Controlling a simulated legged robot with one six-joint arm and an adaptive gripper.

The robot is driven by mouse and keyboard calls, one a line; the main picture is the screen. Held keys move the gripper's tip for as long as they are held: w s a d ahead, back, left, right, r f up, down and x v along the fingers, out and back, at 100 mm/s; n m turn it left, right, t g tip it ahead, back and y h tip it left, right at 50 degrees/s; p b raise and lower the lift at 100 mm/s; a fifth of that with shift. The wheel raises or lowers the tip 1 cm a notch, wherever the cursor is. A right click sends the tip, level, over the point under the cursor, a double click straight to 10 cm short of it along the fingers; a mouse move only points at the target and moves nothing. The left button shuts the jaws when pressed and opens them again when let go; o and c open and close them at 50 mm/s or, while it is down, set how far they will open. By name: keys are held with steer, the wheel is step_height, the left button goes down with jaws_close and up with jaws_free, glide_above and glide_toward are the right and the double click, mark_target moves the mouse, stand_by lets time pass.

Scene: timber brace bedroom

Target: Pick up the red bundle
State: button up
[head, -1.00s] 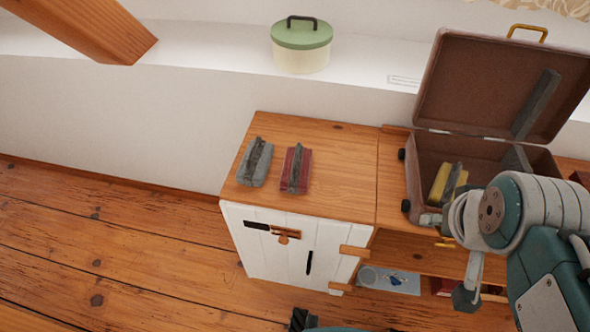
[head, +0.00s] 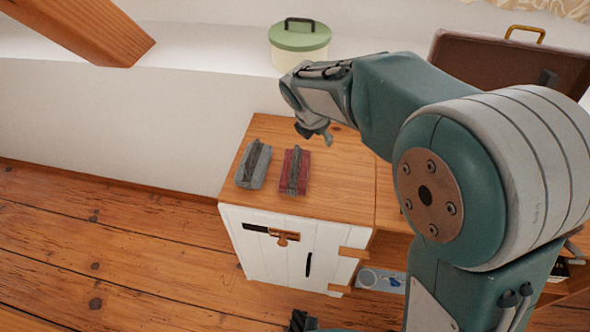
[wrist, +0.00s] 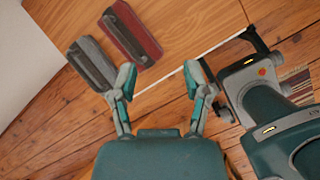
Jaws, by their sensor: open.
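The red bundle (head: 303,172) lies on the wooden top of the white cabinet, with a dark strip along its upper face. A grey bundle (head: 250,168) of similar shape lies just to its left, a small gap apart. My gripper (head: 316,134) is above the cabinet top, behind and a little right of the red bundle in the head view. In the wrist view, my gripper (wrist: 160,80) has its two fingers spread with nothing between them. There the red bundle (wrist: 146,34) lies beyond the fingertips, up and left, and the grey bundle (wrist: 78,48) is left of it.
The cabinet top (head: 340,205) has bare wood right of the red bundle. A green-lidded tin (head: 299,48) stands on the white ledge behind. An open brown suitcase (head: 480,62) stands at the right, mostly hidden by my arm. Wooden floor (head: 110,250) is at the left.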

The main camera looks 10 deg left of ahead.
mark_target(294, 159)
steer(key=w+a+f+n, duration=0.2)
steer(key=a+f+n, duration=0.5)
steer(key=a+f, duration=0.15)
steer(key=shift+n, duration=0.4)
steer(key=x, duration=1)
steer(key=shift+w+d+r, duration=0.1)
jaws_close()
